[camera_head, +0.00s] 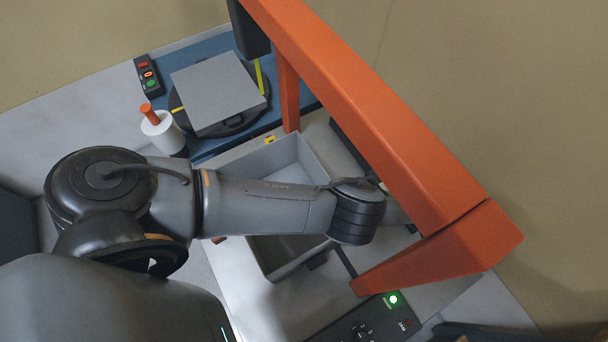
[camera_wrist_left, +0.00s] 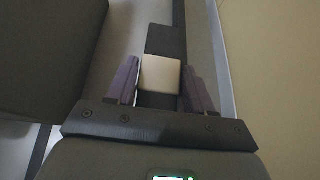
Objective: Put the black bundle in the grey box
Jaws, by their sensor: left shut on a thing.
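The grey box (camera_head: 286,160) is an open, empty-looking bin at the middle of the head view; my left forearm crosses over it and hides its middle. My left gripper (camera_wrist_left: 160,85) shows in the left wrist view, with its two purple-grey fingers on either side of a black bundle (camera_wrist_left: 158,100) with a pale beige band or face. It is shut on this bundle. In the head view the left gripper and the bundle are hidden behind the wrist and the orange beam. My right gripper is in neither view.
An orange frame (camera_head: 380,110) spans over the right of the box. A scale with a grey plate (camera_head: 218,92), a white cup with an orange top (camera_head: 162,130) and a button box (camera_head: 148,75) stand at the back left. A black control panel (camera_head: 372,322) lies at the front.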

